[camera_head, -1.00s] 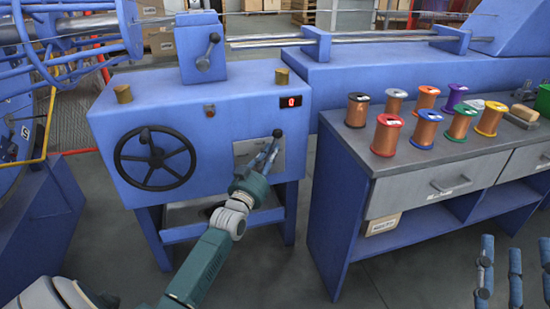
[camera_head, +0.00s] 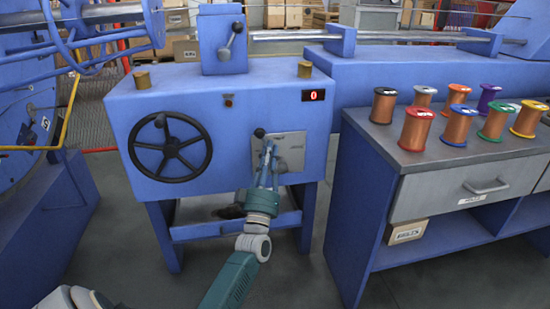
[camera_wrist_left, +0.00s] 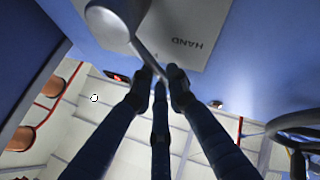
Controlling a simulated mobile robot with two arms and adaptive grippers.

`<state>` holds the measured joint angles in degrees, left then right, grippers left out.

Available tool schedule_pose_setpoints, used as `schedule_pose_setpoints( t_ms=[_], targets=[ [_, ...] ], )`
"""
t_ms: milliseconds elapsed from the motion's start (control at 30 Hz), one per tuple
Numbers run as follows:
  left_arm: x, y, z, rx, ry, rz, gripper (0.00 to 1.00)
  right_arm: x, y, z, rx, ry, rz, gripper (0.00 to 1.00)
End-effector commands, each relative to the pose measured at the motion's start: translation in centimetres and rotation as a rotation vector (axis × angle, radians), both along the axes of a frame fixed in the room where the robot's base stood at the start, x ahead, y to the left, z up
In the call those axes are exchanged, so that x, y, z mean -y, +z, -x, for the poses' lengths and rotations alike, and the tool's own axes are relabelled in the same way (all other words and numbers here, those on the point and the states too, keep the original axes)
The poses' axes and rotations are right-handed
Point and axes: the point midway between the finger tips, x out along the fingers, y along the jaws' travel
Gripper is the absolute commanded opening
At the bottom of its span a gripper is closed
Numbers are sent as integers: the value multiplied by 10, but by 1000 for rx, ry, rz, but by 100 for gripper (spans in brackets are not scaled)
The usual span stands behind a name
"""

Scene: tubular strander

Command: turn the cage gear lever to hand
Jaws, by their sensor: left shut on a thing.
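The cage gear lever has a black knob (camera_head: 259,132) and leans up and to the left over a grey plate (camera_head: 291,147) on the blue machine's front. In the left wrist view, the lever's grey rod (camera_wrist_left: 146,53) runs from a round hub (camera_wrist_left: 106,20) down between my fingers. The plate there shows the printed word HAND (camera_wrist_left: 187,43), upside down, on the side towards which the lever leans. My left gripper (camera_head: 267,146) is shut on the lever just below its knob; its fingers hide part of the rod. My right gripper is out of view.
A black handwheel (camera_head: 170,148) sits left of the lever. A red display (camera_head: 313,95) showing 0 is above right. A grey-topped bench (camera_head: 430,150) with several wire spools stands to the right. Grey floor is open in front.

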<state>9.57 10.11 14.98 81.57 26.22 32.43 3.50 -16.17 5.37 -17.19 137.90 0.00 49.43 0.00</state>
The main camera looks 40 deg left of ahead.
Motion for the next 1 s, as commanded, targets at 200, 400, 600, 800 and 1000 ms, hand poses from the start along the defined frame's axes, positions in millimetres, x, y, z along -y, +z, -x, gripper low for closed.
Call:
schedule_pose_setpoints(
  t_ms=[200, 400, 600, 800, 1000],
  targets=[
    [-4, -8, 5, 77, -1, 70, 0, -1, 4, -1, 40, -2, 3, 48],
    [-6, -9, 7, 111, 0, 100, 0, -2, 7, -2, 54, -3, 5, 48],
    [-7, -9, 8, 122, -1, 109, 0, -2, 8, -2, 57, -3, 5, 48],
    [-7, -9, 8, 123, 0, 110, 0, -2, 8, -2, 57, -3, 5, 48],
    [-7, -9, 8, 122, 0, 109, 35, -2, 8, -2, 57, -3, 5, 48]
  ],
)
